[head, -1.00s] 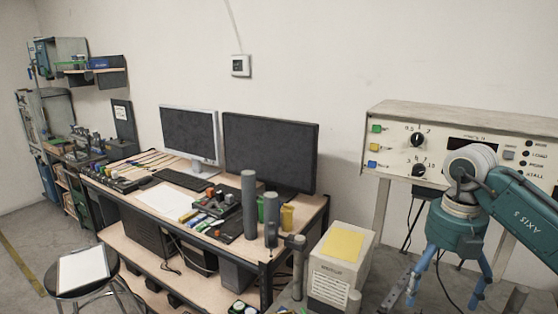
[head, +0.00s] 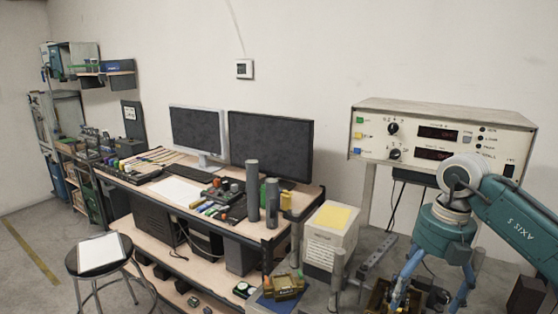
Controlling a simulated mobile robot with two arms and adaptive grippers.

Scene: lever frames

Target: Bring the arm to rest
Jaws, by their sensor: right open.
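My right arm (head: 518,213), teal and marked AXIS 5, comes in from the right edge. Its gripper (head: 428,298) points down with two blue fingers spread apart. It is open, and I see nothing held between the fingers. The fingertips are at the bottom of the picture, over a cluttered bench area in front of the control panel (head: 440,178). Whether they touch anything there I cannot tell. My left gripper is not in view.
A white box with a yellow top (head: 331,217) stands left of the gripper. A gold-brown item (head: 285,286) lies on a blue mat. Desk monitors (head: 271,145) and a stool (head: 98,254) are further left. Open floor shows at lower left.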

